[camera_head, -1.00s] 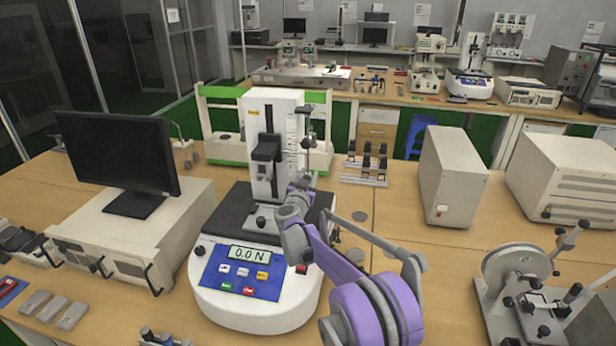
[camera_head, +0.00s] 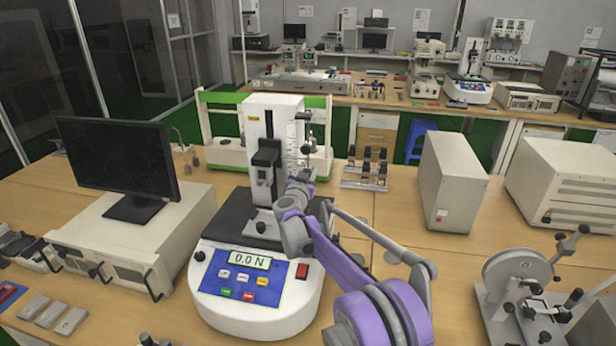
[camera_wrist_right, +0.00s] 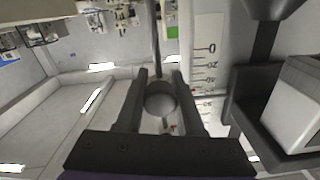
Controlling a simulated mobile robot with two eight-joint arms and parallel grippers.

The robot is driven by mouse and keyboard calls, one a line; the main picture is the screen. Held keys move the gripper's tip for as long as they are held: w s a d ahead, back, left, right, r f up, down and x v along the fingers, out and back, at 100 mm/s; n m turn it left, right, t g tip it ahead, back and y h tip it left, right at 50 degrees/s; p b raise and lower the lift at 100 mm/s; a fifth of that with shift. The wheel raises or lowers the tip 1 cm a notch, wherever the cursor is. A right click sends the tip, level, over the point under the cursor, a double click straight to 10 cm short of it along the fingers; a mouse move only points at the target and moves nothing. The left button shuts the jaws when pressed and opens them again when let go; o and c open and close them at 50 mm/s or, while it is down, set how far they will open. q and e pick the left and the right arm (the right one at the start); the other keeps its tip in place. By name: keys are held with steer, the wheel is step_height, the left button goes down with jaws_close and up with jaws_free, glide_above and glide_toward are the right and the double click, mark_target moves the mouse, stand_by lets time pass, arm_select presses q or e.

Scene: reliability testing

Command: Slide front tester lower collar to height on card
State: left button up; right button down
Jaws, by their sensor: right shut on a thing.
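The front tester (camera_head: 215,273) is a white machine with a blue panel reading 0.0 N and an upright white column. In the right wrist view, a thin vertical rod (camera_wrist_right: 157,45) runs beside a white scale card (camera_wrist_right: 207,70) with 0 at the top and larger numbers below. My right gripper (camera_wrist_right: 160,98) has its two dark fingers on either side of a round grey collar (camera_wrist_right: 160,96), shut on it. In the head view the right gripper (camera_head: 302,182) is at the column's right side, and the collar is hidden there. My left gripper is in neither view.
A monitor (camera_head: 115,160) on a beige unit stands left of the tester. Small stands (camera_head: 367,168) and a beige box (camera_head: 450,178) are to the right. A wheeled device (camera_head: 515,280) is at the lower right.

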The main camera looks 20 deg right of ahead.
steer(key=c, duration=0.8)
jaws_free()
steer(key=shift+f, duration=0.1)
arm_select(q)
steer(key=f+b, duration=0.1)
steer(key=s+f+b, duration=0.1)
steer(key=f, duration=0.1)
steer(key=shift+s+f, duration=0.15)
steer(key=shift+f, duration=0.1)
arm_select(e)
steer(key=v, duration=1)
steer(key=shift+s+a, duration=0.3)
